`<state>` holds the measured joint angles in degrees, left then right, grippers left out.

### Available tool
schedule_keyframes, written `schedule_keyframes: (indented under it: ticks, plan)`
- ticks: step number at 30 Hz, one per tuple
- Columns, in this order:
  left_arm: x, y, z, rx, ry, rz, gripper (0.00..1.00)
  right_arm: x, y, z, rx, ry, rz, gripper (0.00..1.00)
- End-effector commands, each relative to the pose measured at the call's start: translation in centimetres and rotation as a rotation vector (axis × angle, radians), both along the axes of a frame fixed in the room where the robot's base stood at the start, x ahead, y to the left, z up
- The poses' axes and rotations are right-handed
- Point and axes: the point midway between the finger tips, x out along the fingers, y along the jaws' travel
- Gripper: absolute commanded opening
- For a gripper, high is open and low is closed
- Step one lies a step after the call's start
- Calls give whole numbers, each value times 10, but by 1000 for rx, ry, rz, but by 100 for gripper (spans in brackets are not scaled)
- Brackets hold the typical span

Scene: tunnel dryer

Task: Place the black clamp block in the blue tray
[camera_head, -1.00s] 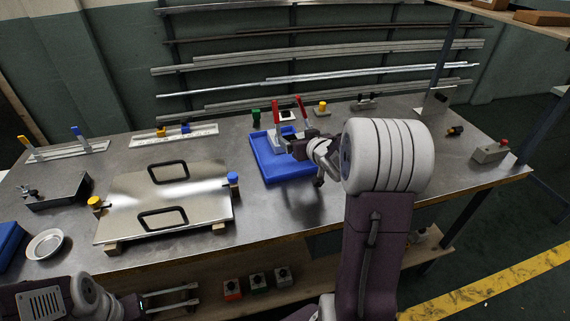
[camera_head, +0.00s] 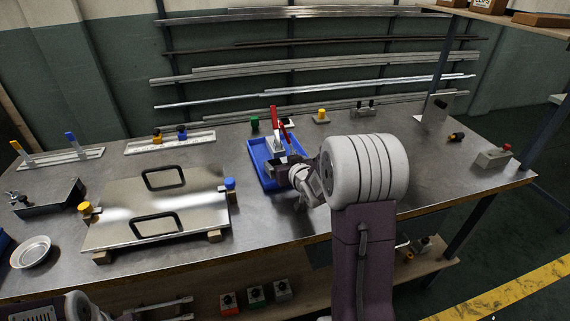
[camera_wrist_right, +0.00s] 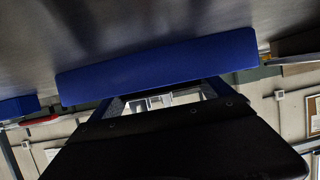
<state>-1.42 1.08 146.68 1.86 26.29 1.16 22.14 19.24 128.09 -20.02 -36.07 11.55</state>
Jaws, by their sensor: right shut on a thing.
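The blue tray (camera_head: 257,167) lies on the steel bench, right of the plate with two handles. My right gripper (camera_head: 281,164) is over the tray's right part, shut on a dark piece, apparently the black clamp block (camera_head: 287,161). The wrist and fingers hide much of it. I cannot tell whether it touches the tray floor. Two red levers (camera_head: 274,121) stand at the tray's back; one may belong to the held piece. In the right wrist view a blue tray wall (camera_wrist_right: 160,67) crosses in front of the jaws. My left gripper (camera_head: 166,308) is open and empty, low at the bottom left.
The metal plate (camera_head: 195,205) with black handles is left of the tray. A grey box with a red button (camera_head: 495,158) is at the right. Bench between it and my right arm is mostly clear.

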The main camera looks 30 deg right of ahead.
Motion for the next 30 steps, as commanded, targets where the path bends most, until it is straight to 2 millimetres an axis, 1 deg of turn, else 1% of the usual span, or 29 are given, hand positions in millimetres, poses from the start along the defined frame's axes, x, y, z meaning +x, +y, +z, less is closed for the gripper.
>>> schedule_keyframes:
  ticks: [1, 2, 8, 11, 14, 17, 25, 26, 27, 30]
  plan:
    - [0, 0, -1, 0, 0, 0, 0, 0, 0, -2, 0, 0, 0, 96]
    - [0, 0, -1, 0, 0, 0, 0, 0, 0, -1, 0, 0, 0, 100]
    - [0, 0, 0, 0, 0, 0, 0, 0, 0, -1, 0, 0, 0, 100]
    - [0, 0, 5, 0, 0, 0, 0, 0, 0, 6, 0, 0, 0, 100]
    - [0, 0, 5, 0, 0, 0, 0, -11, 1, 10, -1, -1, -1, 100]
    - [0, 0, 8, 0, 0, 0, 0, -29, 4, 17, 0, 0, -1, 100]
    - [0, 0, 22, 0, 0, 0, 0, -86, 14, 42, 0, -1, -3, 100]
    - [0, 0, 8, 0, -1, 0, 0, -88, 15, 37, 0, -7, 2, 100]
    - [0, 0, 1, 0, -1, 0, 0, -91, 16, 38, 1, -9, 6, 100]
    - [0, 0, -7, 0, 1, 0, 0, -100, 18, 42, 2, -6, 5, 100]
